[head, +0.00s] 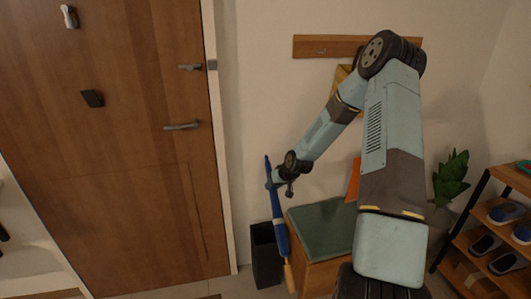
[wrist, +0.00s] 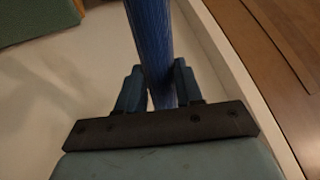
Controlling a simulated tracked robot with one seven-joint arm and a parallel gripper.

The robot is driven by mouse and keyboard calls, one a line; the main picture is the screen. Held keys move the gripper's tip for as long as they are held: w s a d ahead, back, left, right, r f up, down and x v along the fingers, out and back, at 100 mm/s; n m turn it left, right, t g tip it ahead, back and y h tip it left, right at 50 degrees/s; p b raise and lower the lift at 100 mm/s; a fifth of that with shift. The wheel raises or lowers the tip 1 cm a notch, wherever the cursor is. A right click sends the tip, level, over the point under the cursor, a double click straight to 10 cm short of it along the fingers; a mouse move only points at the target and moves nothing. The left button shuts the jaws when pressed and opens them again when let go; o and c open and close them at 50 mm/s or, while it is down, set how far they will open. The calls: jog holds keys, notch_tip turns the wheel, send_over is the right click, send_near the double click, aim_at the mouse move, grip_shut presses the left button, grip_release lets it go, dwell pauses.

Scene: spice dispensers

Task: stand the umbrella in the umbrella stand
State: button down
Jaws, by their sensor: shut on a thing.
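My gripper (head: 273,180) is shut on the blue umbrella (head: 277,212), holding it near its upper part. In the wrist view, the blue umbrella (wrist: 151,40) runs between the two fingers of my gripper (wrist: 158,90). The dark umbrella stand (head: 266,258) is on the floor against the wall beside the door. In the head view the umbrella's lower part overlaps the stand's right side, with the handle in front of the bench side; I cannot tell the depth between them.
A wooden bench with a green cushion (head: 325,229) is right of the stand. The wooden door (head: 130,130) is at left. A shoe rack (head: 490,240) and a plant (head: 451,178) are at right. A hook rail (head: 312,47) is on the wall above.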

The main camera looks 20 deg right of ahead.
jog(key=w+r+t, duration=0.1)
jog(key=r+t, duration=0.1)
jog(key=w+r+n+t, duration=0.1)
jog(key=w+r+t, duration=0.2)
jog(key=r+t, duration=0.1)
jog(key=shift+w+a+t+y, duration=0.2)
jog(key=shift+w+t+y, duration=0.1)
jog(key=shift+y, duration=0.1)
jog(key=r+t, duration=0.1)
jog(key=r, duration=0.1)
jog(key=r+n+t, duration=0.1)
jog(key=r, duration=0.1)
jog(key=r+t+y, duration=0.1)
jog(key=r, duration=0.1)
jog(key=shift+w+a+r+n, duration=0.2)
jog(key=shift+w+r+n, duration=0.1)
jog(key=shift+w, duration=0.1)
notch_tip(320, 180, down, 29)
jog(key=shift+t, duration=0.4)
dwell(2.3)
jog(key=c, duration=0.7)
grip_release()
jog(key=shift+o, duration=0.2)
jog(key=shift+f, duration=0.1)
